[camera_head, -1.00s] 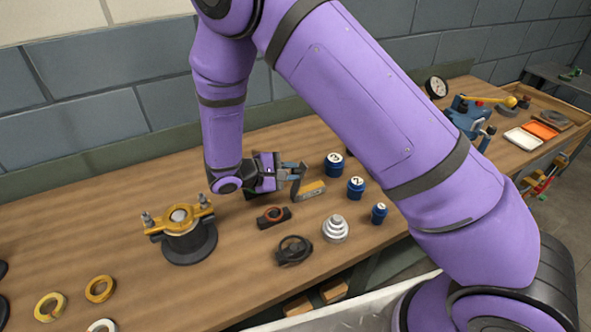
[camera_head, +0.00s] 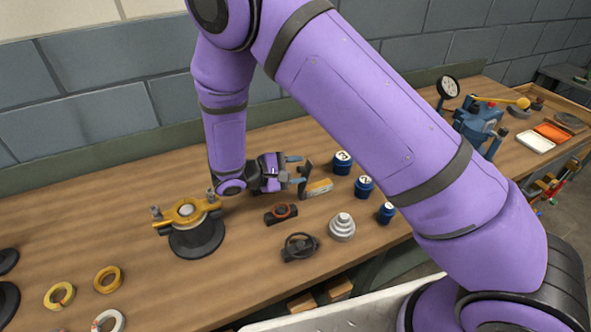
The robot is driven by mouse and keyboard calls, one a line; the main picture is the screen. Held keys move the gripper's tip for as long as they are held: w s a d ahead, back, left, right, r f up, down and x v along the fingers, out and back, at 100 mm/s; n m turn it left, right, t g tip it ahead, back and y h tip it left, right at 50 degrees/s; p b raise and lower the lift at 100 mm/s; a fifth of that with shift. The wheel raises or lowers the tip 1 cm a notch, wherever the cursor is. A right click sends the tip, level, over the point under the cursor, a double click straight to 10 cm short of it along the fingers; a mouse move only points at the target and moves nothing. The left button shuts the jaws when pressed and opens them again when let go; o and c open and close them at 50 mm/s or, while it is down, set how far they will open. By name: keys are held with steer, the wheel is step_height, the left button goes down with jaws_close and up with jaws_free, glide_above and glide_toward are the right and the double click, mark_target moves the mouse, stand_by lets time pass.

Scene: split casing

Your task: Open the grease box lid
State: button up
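No box is clearly marked as the grease box. At the far right of the bench lie a white shallow tray-like piece (camera_head: 535,141) and an orange piece (camera_head: 553,131) side by side; they may be the two halves of one box, but I cannot tell. My gripper (camera_head: 296,169) is far to their left, low over the bench's middle. Its two fingers are apart, pointing right, with nothing visible between them.
A yellow-topped casing (camera_head: 187,212) stands left of my gripper. Several blue numbered weights (camera_head: 363,187), a grey stepped cone (camera_head: 342,227) and dark round parts (camera_head: 299,247) are nearby. A blue device with a yellow-knobbed lever (camera_head: 475,120) stands before the tray. Rings (camera_head: 107,279) lie at left.

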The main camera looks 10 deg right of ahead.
steer(key=s+d+r, duration=0.1)
steer(key=s+r, duration=0.1)
steer(key=s, duration=0.6)
steer(key=s+d+r, duration=0.1)
steer(key=s+r, duration=0.2)
steer(key=s, duration=0.5)
steer(key=shift+d, duration=0.1)
